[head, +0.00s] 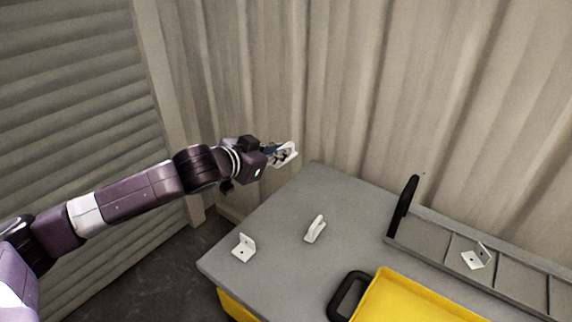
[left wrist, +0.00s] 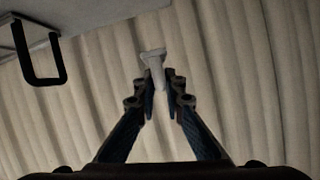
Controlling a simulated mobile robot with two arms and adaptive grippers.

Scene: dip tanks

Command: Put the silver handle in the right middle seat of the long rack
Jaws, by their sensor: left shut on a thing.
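My left gripper (head: 279,155) is shut on a pale silver handle (head: 288,152), held in the air beyond the table's far left corner. In the left wrist view the handle (left wrist: 153,62) sticks out past the fingertips (left wrist: 160,92); part of it is hidden between them. The long rack (head: 420,245) lies along the table's back right edge, with dividers between its seats and a black end handle (head: 406,196). A pale angled bracket (head: 478,257) sits in one of its seats; the rack's right end is cut off. My right gripper is out of view.
On the grey table (head: 280,215) lie a pale angled bracket (head: 243,248) and another pale handle-like piece (head: 315,229). A yellow tray (head: 400,297) with a black handle stands at the front right. Corrugated wall (head: 350,80) rises close behind the table and gripper.

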